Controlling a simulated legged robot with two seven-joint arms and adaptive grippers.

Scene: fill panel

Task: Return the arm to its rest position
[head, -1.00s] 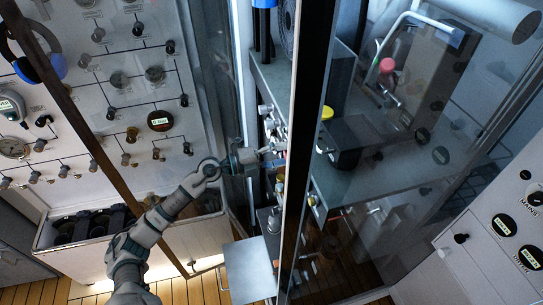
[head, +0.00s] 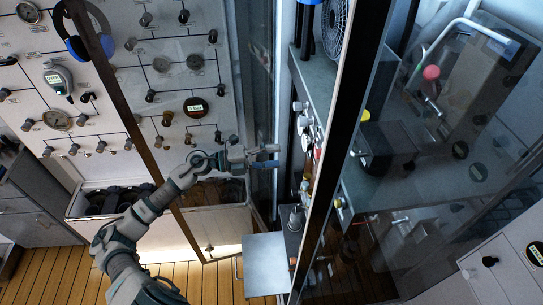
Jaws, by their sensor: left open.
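My left arm comes in from the lower left and reaches up toward the middle of the head view. My left gripper (head: 264,157) is open and empty, its fingers pointing right. It is in front of the narrow gap beside the bench unit, apart from the row of valves and knobs (head: 304,135) on the bench front. My right gripper is not in view.
A glass door with a dark frame (head: 341,135) stands upright right of the gripper. A wall panel (head: 175,75) with gauges and knobs is at left, with headphones (head: 82,44) on it. An open bin (head: 110,203) and a grey shelf plate (head: 266,264) sit lower down.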

